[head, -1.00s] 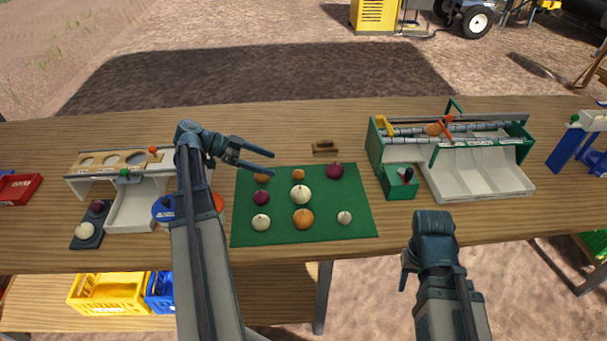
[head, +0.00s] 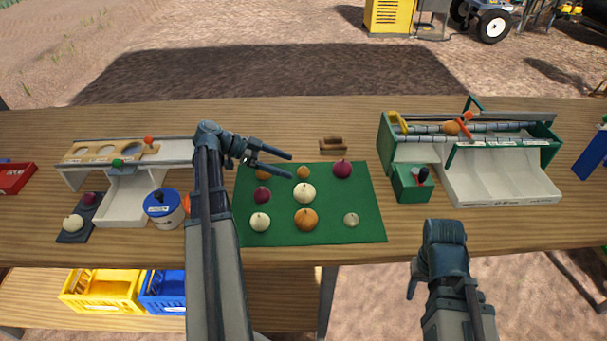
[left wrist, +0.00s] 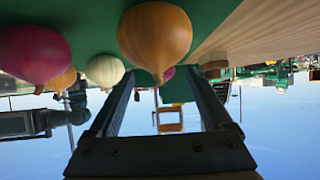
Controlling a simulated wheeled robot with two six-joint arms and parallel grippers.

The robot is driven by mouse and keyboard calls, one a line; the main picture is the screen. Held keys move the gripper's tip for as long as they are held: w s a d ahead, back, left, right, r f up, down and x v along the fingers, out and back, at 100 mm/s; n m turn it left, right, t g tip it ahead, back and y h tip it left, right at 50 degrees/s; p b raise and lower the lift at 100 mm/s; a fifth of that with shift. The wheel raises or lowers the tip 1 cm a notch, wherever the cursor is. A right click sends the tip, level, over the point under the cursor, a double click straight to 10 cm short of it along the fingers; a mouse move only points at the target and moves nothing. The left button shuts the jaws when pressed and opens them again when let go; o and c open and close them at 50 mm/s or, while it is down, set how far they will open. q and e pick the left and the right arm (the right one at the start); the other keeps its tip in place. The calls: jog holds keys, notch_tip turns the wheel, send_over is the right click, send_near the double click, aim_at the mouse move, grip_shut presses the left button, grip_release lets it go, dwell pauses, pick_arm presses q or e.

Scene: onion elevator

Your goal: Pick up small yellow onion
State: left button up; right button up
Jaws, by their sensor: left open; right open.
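The small yellow onion (head: 303,172) sits in the far row of the green mat (head: 330,235). My left gripper (head: 290,167) is open and empty, its fingers pointing right just short of this onion. Another yellow onion (head: 263,172) lies partly hidden beneath the gripper. In the upside-down left wrist view a yellow onion (left wrist: 155,38) is large and close; it seems to be this left-hand one, and the small one cannot be made out there. A larger yellow onion (head: 306,219) lies in the near row. My right gripper (head: 412,280) is low at the front, mostly hidden behind its arm.
Red and white onions surround it: a red one (head: 342,169) to the right, a white one (head: 304,193) nearer. A wooden block (head: 333,144) lies behind the mat. A green-framed sorter (head: 500,180) stands right, a white sorter (head: 120,205) left.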

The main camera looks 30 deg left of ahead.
aim_at(299, 169)
pick_arm(q)
jog(key=b+x, duration=0.2)
jog(key=x, duration=0.3)
jog(key=shift+w, duration=0.15)
jog(key=shift+r, duration=0.1)
grip_shut()
